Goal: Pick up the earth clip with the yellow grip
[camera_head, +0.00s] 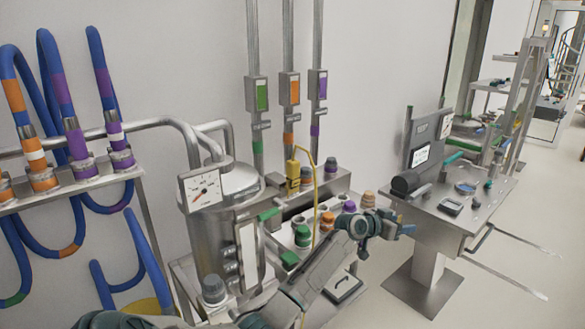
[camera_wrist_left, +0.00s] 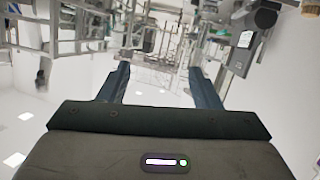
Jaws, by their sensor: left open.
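The earth clip with the yellow grip (camera_head: 293,173) stands upright at the back of the metal station, with a thin yellow cable looping from its top down the front. My left gripper (camera_head: 408,231) is at the end of the arm reaching across the front of the station, to the right of and lower than the clip, and apart from it. In the left wrist view my left gripper (camera_wrist_left: 160,75) has its two fingers apart with nothing between them. The clip cannot be made out in that view. My right gripper is out of view.
A steel vessel with a gauge (camera_head: 201,190) stands left of the clip. Several coloured caps, including a green one (camera_head: 302,236), sit in front of it. Hoses (camera_head: 50,80) hang at the left. A bench with a dark screen unit (camera_head: 425,155) stands right; open floor lies beyond.

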